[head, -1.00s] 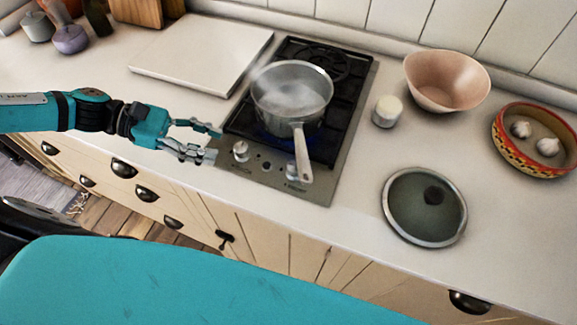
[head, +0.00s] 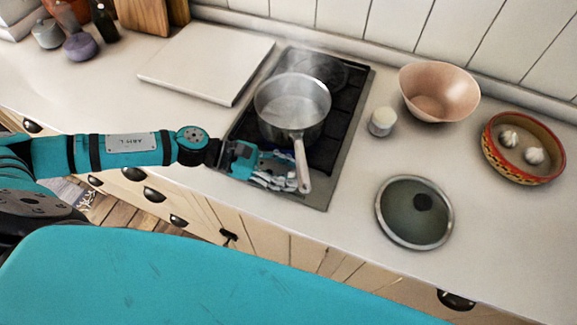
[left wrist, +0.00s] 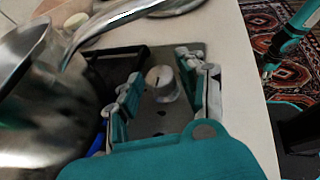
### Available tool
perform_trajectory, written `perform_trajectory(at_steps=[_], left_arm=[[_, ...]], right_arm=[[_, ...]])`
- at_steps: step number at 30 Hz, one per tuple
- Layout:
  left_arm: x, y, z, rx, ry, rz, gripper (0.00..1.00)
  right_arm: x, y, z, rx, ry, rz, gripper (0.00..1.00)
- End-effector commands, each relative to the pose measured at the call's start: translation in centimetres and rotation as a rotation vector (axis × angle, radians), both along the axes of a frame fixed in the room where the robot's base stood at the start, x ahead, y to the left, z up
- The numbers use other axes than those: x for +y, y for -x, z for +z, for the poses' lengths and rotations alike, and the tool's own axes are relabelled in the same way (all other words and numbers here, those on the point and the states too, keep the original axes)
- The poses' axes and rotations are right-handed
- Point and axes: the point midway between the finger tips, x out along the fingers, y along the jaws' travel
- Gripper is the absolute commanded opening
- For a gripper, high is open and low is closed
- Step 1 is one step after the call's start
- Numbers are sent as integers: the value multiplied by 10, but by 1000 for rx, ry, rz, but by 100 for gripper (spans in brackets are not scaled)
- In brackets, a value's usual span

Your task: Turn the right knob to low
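The right knob (left wrist: 163,85) is pale and round, on the steel front strip of the gas hob (head: 318,197). In the left wrist view it stands between the fingers of my left gripper (left wrist: 160,92), which is open. I see gaps beside the knob, so the fingers do not look closed on it. In the head view my left gripper (head: 283,180) is over the hob's front strip, beside the pot handle, and hides the knobs. A steel saucepan (head: 292,108) of steaming water stands on the front burner. Its handle (head: 302,167) points toward the front edge.
The handle passes close to my left fingers. A glass lid (head: 414,212), a white jar (head: 382,121), a pink bowl (head: 440,92) and a patterned bowl with garlic (head: 523,147) stand right. A white board (head: 206,63) lies left.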

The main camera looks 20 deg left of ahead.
Motion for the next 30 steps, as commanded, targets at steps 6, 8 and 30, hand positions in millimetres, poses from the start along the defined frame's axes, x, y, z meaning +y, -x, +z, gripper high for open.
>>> perform_trajectory(at_steps=[6,8,30], left_arm=[[-1,-1,-1,-1,-1,0,40],[-1,-1,-1,-1,-1,0,40],[-1,1,0,0,-2,91,0]], right_arm=[[2,0,0,0,-2,1,53],[2,0,0,1,-3,1,53],[4,0,5,0,-5,0,53]])
